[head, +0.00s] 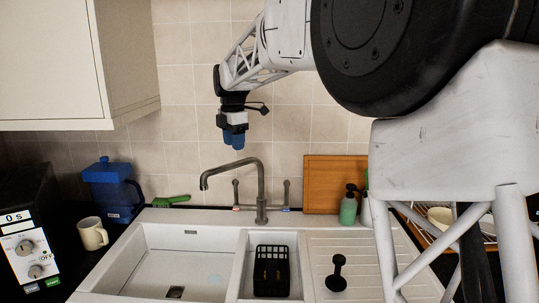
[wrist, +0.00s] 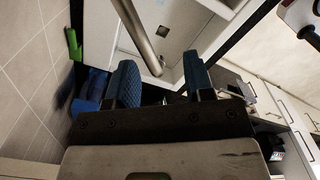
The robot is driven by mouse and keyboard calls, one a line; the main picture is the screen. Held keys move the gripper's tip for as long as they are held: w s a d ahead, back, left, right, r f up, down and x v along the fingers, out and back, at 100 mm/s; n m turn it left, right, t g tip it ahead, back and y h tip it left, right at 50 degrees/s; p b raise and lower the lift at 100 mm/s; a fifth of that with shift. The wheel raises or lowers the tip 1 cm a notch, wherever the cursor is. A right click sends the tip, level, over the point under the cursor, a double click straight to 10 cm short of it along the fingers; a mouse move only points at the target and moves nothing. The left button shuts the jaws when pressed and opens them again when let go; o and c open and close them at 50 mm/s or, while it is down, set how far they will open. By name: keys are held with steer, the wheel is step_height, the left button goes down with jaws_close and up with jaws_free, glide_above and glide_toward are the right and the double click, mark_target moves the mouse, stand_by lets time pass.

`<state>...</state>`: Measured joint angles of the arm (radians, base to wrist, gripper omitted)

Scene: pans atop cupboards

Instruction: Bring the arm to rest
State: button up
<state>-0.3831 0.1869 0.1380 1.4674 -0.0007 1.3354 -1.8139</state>
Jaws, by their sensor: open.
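My gripper (head: 234,138) hangs above the sink in the head view, near the tiled wall and above the faucet (head: 261,190). Its blue fingertips point down. In the wrist view my gripper (wrist: 160,85) shows two blue pads set apart, with nothing held between them. The metal faucet pipe (wrist: 137,35) crosses the wrist view just beyond the fingers. My arm reaches in from the upper right of the head view and hides part of the right side.
Below is a white sink (head: 150,262) with a black basket (head: 271,270). A blue jug (head: 112,188), a mug (head: 92,233) and a microwave (head: 28,235) stand left. A soap bottle (head: 348,208) and a wooden board (head: 325,180) stand right. A cupboard (head: 60,60) hangs upper left.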

steer(key=s+d+f+m+t, duration=0.1)
steer(key=s+d+f+m, duration=0.1)
steer(key=s+d+m, duration=1.5)
steer(key=s+d+f+m, duration=0.2)
steer(key=s+d+f, duration=0.2)
steer(key=s, duration=0.6)
steer(key=s+d+f+m+t, duration=0.1)
steer(key=s+d+f+m, duration=0.2)
steer(key=s, duration=0.8)
steer(key=s+d+f+m, duration=0.3)
steer(key=s+d+f, duration=0.3)
steer(key=s, duration=0.4)
steer(key=shift+s+d+f, duration=0.15)
steer(key=shift+d+f, duration=0.1)
steer(key=shift+d, duration=0.65)
